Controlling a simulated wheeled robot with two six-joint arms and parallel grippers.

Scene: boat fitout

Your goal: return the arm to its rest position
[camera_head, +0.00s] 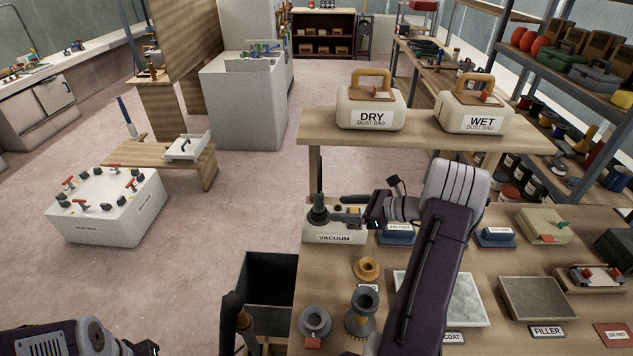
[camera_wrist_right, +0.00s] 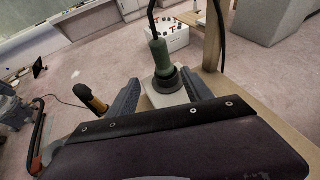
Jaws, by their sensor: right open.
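My right arm crosses the right half of the head view, its upper part raised over the workbench. My right gripper (camera_head: 350,212) is open beside the box labelled VACUUM (camera_head: 334,238). A green tool with a black base (camera_head: 318,211) stands upright at that box. In the right wrist view the two fingers (camera_wrist_right: 161,84) are spread, and the green tool (camera_wrist_right: 159,58) with its cable shows between or just beyond them; I cannot tell if they touch it. Part of my left arm shows at the bottom left, but its gripper is out of view.
The workbench (camera_head: 515,263) holds blue blocks, spools, a pale tray (camera_head: 472,302) and a grey tray (camera_head: 541,302). DRY (camera_head: 371,107) and WET (camera_head: 474,111) dust bag boxes stand on a raised shelf behind. A dark open bin (camera_head: 268,285) is left of the bench.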

